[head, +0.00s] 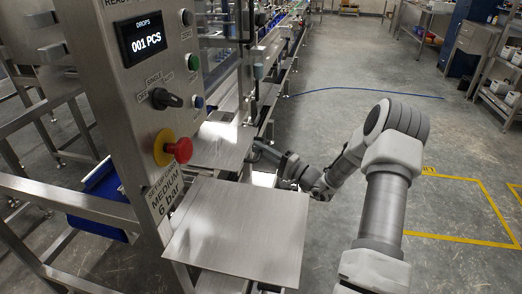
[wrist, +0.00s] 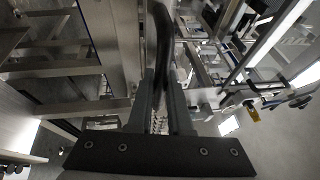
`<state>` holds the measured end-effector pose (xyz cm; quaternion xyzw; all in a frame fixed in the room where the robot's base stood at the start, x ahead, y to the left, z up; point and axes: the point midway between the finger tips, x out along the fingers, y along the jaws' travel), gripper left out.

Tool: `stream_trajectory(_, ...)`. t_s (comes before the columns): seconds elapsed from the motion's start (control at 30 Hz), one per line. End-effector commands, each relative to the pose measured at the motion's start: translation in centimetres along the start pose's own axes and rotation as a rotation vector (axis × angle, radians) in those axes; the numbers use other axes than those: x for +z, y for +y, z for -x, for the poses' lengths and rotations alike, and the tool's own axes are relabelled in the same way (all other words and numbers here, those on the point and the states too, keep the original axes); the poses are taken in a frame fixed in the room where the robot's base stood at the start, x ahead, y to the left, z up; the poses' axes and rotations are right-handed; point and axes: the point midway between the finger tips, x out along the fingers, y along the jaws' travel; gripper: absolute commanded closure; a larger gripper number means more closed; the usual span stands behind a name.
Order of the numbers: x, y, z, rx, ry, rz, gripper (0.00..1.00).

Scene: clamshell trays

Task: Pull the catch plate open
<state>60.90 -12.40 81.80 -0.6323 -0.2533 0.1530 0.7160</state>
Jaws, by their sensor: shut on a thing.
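My gripper (wrist: 160,78) is shut on a dark curved handle (wrist: 162,32), which runs up between its two fingers in the wrist view. In the head view my gripper (head: 262,152) is small and partly hidden, at the right side of the machine. A flat steel plate (head: 218,150) lies level just left of it. A larger flat steel plate (head: 240,228) sits nearer, below the control panel. I cannot tell which part is the catch plate, or how the handle joins it.
The control panel (head: 150,75) stands at the left, with a red stop button (head: 179,150) and a display reading 001 PCS (head: 141,38). A blue tray (head: 100,200) is under the frame. Clear floor (head: 330,120) lies right, with a blue hose (head: 370,90) across it.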

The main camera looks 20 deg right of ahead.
Motion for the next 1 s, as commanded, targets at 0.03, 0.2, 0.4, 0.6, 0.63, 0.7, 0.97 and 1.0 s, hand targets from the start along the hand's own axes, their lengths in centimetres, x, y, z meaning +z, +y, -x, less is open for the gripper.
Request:
stream_trajectory(0.03,0.0,0.0,0.0,0.0,0.0,0.0,1.0)
stream_trajectory(0.2,-0.1,0.0,0.2,0.0,0.001,0.0,1.0)
stream_trajectory(0.4,-1.8,-0.7,3.8,-0.001,0.006,0.003,1.0)
stream_trajectory(0.6,-4.0,-1.7,9.2,-0.001,0.006,0.004,1.0)
stream_trajectory(0.63,-4.3,-1.9,9.9,-0.001,0.007,0.003,1.0)
stream_trajectory(0.7,-4.9,-2.2,11.4,-0.001,0.006,0.004,1.0)
stream_trajectory(0.97,-5.6,-2.8,13.6,0.0,0.002,0.0,1.0)
stream_trajectory(1.0,-5.6,-2.8,13.6,0.0,0.002,0.0,1.0)
